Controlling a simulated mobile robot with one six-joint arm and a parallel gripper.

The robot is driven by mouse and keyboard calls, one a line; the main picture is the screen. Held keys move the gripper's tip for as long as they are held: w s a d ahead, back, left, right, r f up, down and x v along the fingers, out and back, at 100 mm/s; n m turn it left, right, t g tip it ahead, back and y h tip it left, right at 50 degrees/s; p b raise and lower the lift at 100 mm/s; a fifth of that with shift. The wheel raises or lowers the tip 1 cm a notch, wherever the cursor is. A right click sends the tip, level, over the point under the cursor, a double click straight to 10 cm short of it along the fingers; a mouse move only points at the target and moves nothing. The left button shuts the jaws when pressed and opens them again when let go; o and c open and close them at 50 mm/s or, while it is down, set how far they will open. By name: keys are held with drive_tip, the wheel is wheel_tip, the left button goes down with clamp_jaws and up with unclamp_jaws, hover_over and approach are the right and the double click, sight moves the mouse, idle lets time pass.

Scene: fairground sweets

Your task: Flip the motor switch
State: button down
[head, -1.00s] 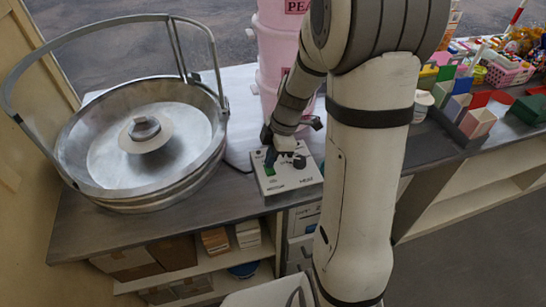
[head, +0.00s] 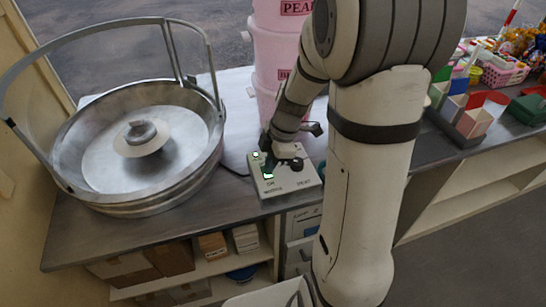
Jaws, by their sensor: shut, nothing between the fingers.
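A pale control box (head: 300,177) lies on the counter, with lettering along its front that seems to read "ON", "MOTOR" and "HEAT". My gripper (head: 269,167) is shut and empty, pointing down over the left part of the box, right at the switch. I cannot tell whether the fingertips touch it. My gripper hides part of the switch and the box's back. The heat control is partly hidden.
A large metal bowl (head: 75,187) with a raised hoop and a central spinner head (head: 140,132) stands left of the box. Pink stacked tubs (head: 275,60) stand behind it. Coloured boxes (head: 474,120) and a pink basket (head: 505,75) fill the counter at right. Shelves lie below.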

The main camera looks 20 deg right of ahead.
wheel_tip(320, 180, up, 4)
drive_tip(key=shift+s+r+p, duration=0.15)
drive_tip(key=shift+r+p, duration=0.05)
drive_tip(key=shift+p, duration=0.8)
drive_tip(key=b+v, duration=0.1)
drive_tip(key=v, duration=0.8)
drive_tip(key=shift+s+r, duration=0.25)
drive_tip(key=shift+s, duration=0.1)
drive_tip(key=shift+d, duration=0.2)
